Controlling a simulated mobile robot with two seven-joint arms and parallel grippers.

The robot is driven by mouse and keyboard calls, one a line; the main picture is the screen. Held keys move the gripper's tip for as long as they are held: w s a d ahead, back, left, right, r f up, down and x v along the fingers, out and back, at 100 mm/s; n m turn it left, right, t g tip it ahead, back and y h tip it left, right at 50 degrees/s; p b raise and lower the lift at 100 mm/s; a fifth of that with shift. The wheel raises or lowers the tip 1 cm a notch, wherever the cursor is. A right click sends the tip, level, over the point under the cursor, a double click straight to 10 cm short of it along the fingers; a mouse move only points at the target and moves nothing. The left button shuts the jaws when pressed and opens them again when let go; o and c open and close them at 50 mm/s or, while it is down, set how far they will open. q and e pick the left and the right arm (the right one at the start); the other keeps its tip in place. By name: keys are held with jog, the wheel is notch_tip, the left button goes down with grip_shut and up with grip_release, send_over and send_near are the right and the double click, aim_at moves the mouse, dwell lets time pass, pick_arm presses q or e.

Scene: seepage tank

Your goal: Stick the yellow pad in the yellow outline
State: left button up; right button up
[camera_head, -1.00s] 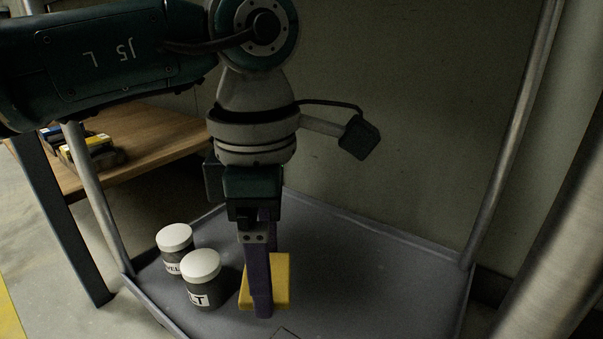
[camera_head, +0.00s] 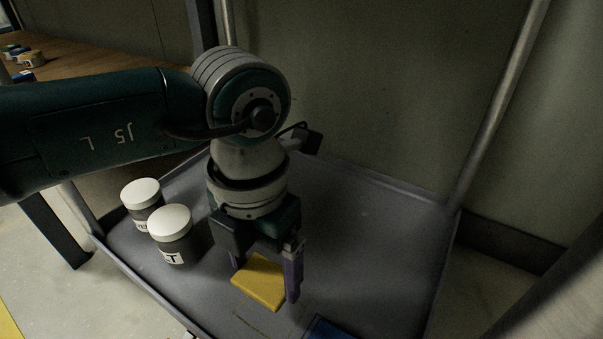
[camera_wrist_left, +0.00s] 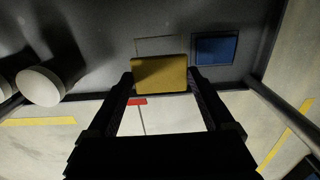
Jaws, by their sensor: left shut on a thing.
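My left gripper (camera_head: 265,279) is shut on the yellow pad (camera_head: 261,283), with one purple finger on each side. The pad is a flat block held tilted above the grey tray. In the left wrist view the pad (camera_wrist_left: 160,76) sits between the fingertips. Just past it, a thin rectangular outline (camera_wrist_left: 160,46) shows on the tray, partly covered by the pad; its colour is too faint to tell. In the head view, faint lines show on the tray just below the pad. My right gripper is not in view.
The grey tray (camera_head: 360,215) has a raised rim and metal posts at its corners. Two white-lidded jars (camera_head: 171,240) stand left of my gripper. A blue square (camera_head: 327,329) lies beside the outline. The tray's right side is clear. A wooden bench (camera_head: 95,50) is behind left.

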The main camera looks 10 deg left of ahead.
aim_at(264, 277)
pick_arm(q)
jog(key=shift+f+b, duration=1.7)
jog(key=shift+f, duration=0.55)
jog(key=shift+f, duration=0.15)
jog(key=shift+f+b, duration=0.85)
jog(key=shift+f, duration=0.15)
jog(key=shift+r, duration=0.1)
jog(key=shift+f, duration=0.5)
